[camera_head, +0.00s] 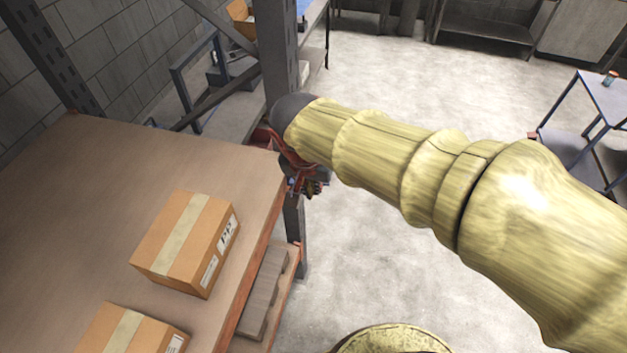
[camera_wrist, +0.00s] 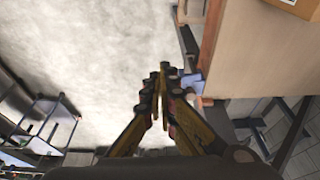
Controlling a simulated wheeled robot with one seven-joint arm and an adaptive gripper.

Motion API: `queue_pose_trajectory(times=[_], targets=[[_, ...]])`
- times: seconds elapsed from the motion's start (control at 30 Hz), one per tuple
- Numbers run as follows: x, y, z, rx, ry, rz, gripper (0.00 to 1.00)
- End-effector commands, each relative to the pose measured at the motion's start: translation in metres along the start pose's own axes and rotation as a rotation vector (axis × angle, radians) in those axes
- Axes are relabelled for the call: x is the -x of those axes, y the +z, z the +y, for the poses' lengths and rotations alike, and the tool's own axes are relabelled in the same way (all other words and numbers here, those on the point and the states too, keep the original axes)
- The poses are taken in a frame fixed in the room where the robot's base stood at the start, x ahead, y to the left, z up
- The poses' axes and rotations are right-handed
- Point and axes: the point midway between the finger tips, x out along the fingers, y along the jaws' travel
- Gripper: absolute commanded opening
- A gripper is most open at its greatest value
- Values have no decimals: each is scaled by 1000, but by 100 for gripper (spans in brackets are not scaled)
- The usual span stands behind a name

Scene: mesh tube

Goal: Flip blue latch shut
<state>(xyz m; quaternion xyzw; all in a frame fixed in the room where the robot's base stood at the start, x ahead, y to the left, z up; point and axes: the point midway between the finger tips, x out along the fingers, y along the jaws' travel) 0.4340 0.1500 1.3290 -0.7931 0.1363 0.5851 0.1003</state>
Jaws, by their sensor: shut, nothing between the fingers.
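A small blue piece (camera_wrist: 191,82), which looks like the blue latch, shows in the wrist view at the corner of the brown shelf board. It is just right of my gripper's fingertips. My gripper (camera_wrist: 160,85) is shut and empty, with its fingers together. I cannot tell whether the fingertips touch the blue piece. In the head view my gripper (camera_head: 308,186) is at the shelf's right edge beside the grey upright, partly behind my arm. The latch cannot be made out clearly there, and its open or shut position is unclear.
The brown shelf (camera_head: 75,200) holds a cardboard box (camera_head: 187,243) and a second box (camera_head: 130,335) near the front. A grey upright post (camera_head: 278,60) stands by the gripper. Open concrete floor (camera_head: 400,75) lies to the right, with a small table (camera_head: 605,100) farther off.

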Motion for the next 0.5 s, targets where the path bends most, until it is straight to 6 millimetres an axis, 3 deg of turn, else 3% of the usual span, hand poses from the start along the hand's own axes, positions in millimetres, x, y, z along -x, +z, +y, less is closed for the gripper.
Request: queue_pose_trajectory(times=[0.3, 0.5], targets=[[-63, 1, 1, 0, 2, -3, 0], [-74, -26, 0, -1, 0, 0, 0]])
